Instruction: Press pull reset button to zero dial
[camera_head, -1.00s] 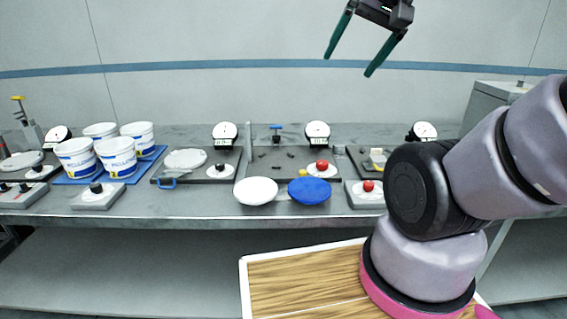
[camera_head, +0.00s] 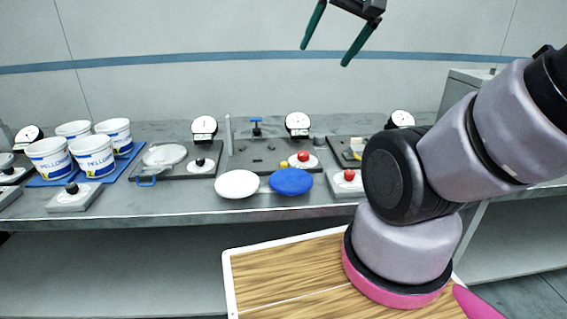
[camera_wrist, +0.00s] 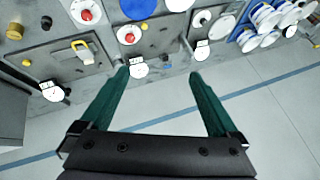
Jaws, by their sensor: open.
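Several gauge stations stand along the bench, each with a round white dial; three are the left-middle dial (camera_head: 204,124), the middle dial (camera_head: 298,122) and the right dial (camera_head: 402,118). Their needles are too small to read. Red buttons sit on white discs at the middle station (camera_head: 304,156) and on a front grey box (camera_head: 349,175). A black knob (camera_head: 199,162) sits on the left-middle station. I cannot tell which is the pull reset button. My gripper (camera_head: 324,57) is open and empty, high above the back of the bench. In the wrist view, the middle dial (camera_wrist: 139,68) shows between the fingers.
White tubs (camera_head: 92,155) stand on a blue tray at left. A white lid (camera_head: 237,184) and a blue lid (camera_head: 291,181) lie at the bench's front edge. My arm hides part of the right side. A wood-topped surface (camera_head: 290,270) is below, in front of the bench.

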